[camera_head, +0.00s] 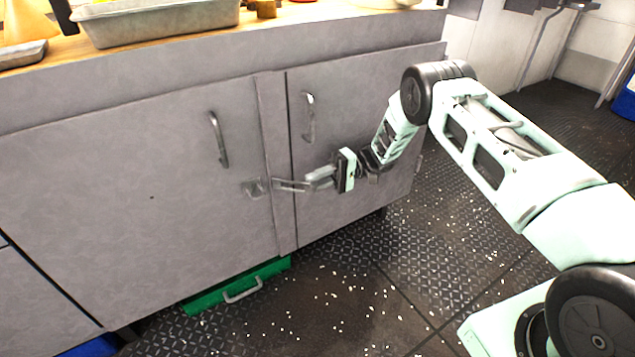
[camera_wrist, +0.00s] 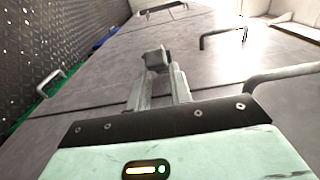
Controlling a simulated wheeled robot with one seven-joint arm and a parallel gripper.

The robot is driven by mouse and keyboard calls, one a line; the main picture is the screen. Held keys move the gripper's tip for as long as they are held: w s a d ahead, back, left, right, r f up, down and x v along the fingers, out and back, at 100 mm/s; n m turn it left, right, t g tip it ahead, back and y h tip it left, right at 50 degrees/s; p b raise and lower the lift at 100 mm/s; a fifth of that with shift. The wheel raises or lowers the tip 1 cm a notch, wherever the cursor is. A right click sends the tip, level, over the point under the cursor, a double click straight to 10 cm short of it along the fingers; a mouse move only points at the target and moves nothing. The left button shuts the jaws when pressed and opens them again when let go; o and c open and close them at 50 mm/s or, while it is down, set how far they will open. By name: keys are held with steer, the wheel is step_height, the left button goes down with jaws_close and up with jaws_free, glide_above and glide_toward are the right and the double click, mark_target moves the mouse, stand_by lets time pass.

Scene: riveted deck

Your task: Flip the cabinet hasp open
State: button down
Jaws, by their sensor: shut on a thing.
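The grey cabinet (camera_head: 150,150) has two doors with a narrow post between them. My gripper (camera_head: 312,181) reaches in from the right and is shut on the hasp's right part. The fingers (camera_wrist: 159,90) hide the gripped part. I cannot tell how far the hasp is swung.
Curved handles stand out on the left door (camera_head: 218,140) and right door (camera_head: 309,116), the latter above my gripper. A green case (camera_head: 236,286) with a handle sits on the floor under the cabinet. A metal tray (camera_head: 160,22) stands on the counter. White bits litter the open floor.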

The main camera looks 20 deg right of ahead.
steer(key=shift+a, duration=0.3)
steer(key=c, duration=1.2)
jaws_free()
steer(key=shift+c, duration=0.2)
steer(key=shift+d, duration=0.1)
steer(key=w+d, duration=0.1)
steer(key=d, duration=0.7)
steer(key=w+d, duration=0.2)
steer(key=d, duration=0.7)
steer(key=shift+w+p, duration=0.25)
steer(key=shift+p, duration=0.1)
steer(key=shift+c, duration=0.3)
